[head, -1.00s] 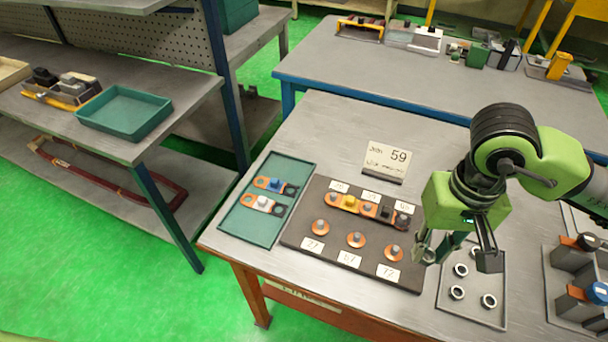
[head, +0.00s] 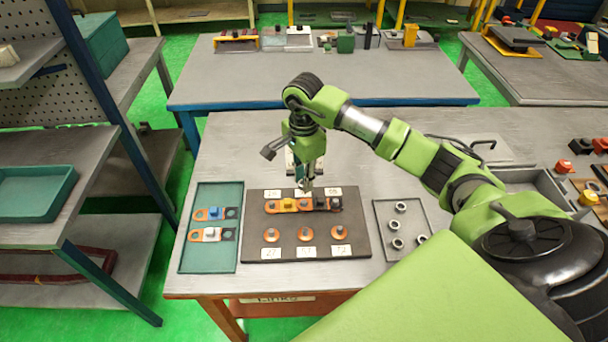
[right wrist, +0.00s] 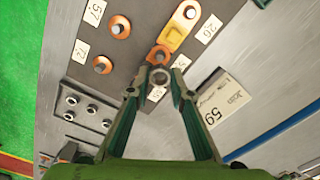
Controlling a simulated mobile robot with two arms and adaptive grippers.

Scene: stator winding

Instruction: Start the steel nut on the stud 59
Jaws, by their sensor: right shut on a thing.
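The dark stud board (head: 259,222) lies on the table. Its back row carries an orange link with a yellow block (head: 287,205), joined by a darker-ended link (head: 320,203) at the right. My right gripper (head: 307,188) points down over the middle of that row, hiding the middle label. In the right wrist view its fingertips (right wrist: 158,77) are shut on a small steel nut (right wrist: 160,77). Just beyond the nut, the link's copper end surrounds a stud (right wrist: 160,57). Whether the nut touches the stud cannot be told. My left gripper is not seen.
A card reading 59 (right wrist: 225,105) stands beside the board. A tray of several nuts (head: 376,226) lies right of the board. A teal tray with two links (head: 213,255) lies left. Front-row studs with copper washers (head: 337,238) stand near the gripper.

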